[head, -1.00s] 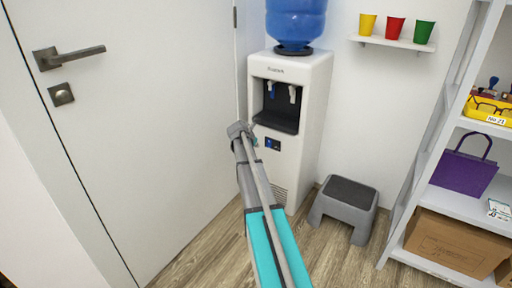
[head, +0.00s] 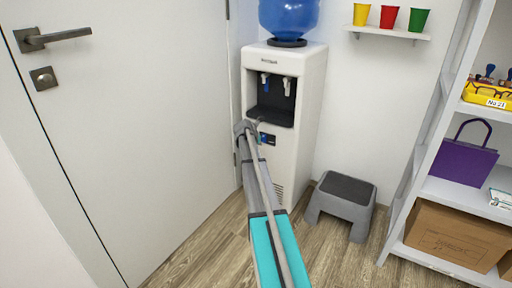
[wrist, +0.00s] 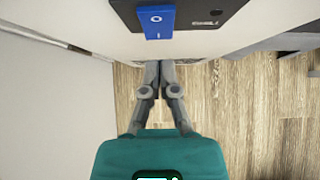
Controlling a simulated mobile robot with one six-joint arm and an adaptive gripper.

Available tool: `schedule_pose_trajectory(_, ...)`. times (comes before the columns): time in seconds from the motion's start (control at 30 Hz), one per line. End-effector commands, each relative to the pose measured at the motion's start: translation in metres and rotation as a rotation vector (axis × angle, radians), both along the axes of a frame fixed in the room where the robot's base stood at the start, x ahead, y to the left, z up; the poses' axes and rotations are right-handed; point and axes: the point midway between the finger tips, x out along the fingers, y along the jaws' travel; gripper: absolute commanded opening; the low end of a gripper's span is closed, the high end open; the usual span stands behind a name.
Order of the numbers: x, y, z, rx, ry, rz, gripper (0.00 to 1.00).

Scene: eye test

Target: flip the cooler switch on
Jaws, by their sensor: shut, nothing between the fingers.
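The white water cooler (head: 297,155) stands against the wall beside the door, with a blue bottle (head: 289,16) on top. Its switch is a blue rocker (wrist: 159,22) marked O and I on a dark panel (wrist: 205,14); it also shows small below the tap bay in the head view (head: 264,138). I cannot tell which way the rocker is tipped. My gripper (wrist: 159,64) is shut and empty, with its fingertips just below the switch in the wrist view. In the head view my gripper (head: 250,124) is at the cooler's left front. Whether it touches the cooler is unclear.
A closed white door (head: 130,130) is on the left. A grey step stool (head: 341,205) stands right of the cooler. A white shelf unit (head: 455,192) holds a purple bag (head: 464,162) and a cardboard box (head: 452,238). Several cups sit on a wall shelf (head: 388,33).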

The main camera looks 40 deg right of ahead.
Motion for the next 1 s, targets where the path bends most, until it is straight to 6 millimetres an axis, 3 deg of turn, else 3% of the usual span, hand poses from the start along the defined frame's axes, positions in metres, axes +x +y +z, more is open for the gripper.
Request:
schedule_pose_trajectory(0.23, 0.007, -0.015, -0.002, 0.000, 0.000, 0.000, 0.00)
schedule_pose_trajectory(1.0, 0.010, -0.023, -0.004, 0.000, 0.001, 0.001, 0.00)
